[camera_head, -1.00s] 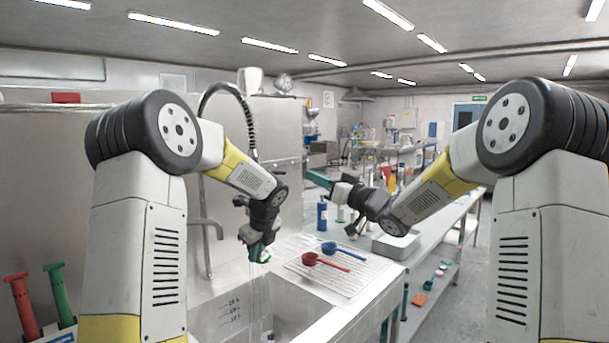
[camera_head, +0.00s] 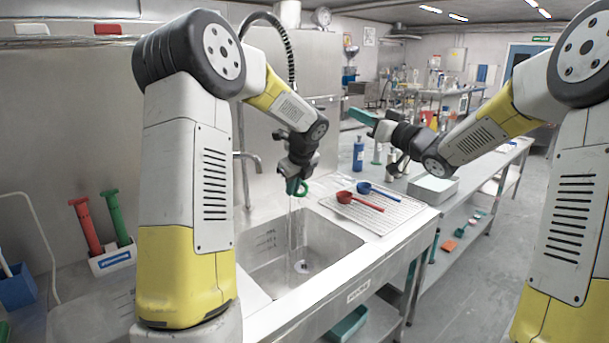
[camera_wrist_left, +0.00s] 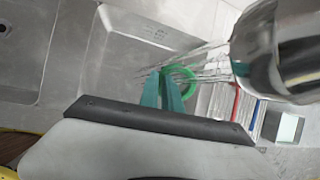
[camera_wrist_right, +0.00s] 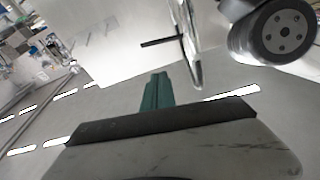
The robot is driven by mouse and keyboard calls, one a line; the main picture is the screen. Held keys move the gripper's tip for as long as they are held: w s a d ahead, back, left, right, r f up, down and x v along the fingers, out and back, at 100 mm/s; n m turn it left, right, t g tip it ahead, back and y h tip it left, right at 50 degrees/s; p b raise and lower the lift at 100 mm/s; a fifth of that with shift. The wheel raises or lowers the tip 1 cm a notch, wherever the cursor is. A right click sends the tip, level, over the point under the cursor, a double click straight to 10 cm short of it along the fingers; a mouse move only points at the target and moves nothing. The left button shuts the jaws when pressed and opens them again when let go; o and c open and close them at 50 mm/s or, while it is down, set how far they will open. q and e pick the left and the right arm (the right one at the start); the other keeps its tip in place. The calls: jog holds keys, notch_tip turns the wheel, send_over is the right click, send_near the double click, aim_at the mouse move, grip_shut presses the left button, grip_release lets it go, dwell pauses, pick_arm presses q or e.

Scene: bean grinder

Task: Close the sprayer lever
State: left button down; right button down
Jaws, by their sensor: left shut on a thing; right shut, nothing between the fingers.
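The green looped sprayer lever (camera_head: 303,187) is between the teal fingertips of my left gripper (camera_head: 292,186) above the sink. In the left wrist view my left gripper (camera_wrist_left: 171,92) is shut on the green lever (camera_wrist_left: 183,80). The metal sprayer head (camera_wrist_left: 275,50) is close by at the right, with water streams spraying from it. In the head view the sprayer head is mostly hidden by my left gripper, and a thin water stream falls into the sink. My right gripper (camera_head: 362,117) is shut and empty, off to the right; its fingers are together in the right wrist view (camera_wrist_right: 156,92).
The sink (camera_head: 345,243) lies below my left gripper. A blue bottle (camera_head: 358,155) stands behind. The black sprayer hose (camera_head: 289,45) arches behind my left arm.

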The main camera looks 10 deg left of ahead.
jog(key=w+a+m+g+h, duration=0.1)
jog(key=w+a+m, duration=0.3)
jog(key=m, duration=1.3)
jog(key=w+a+m+g+h, duration=0.1)
jog(key=w+a+m, duration=0.3)
jog(key=m, duration=1.4)
jog(key=shift+a+f+m+g+h, duration=0.3)
jog(key=shift+a+f+g, duration=0.15)
jog(key=shift+a+g, duration=0.55)
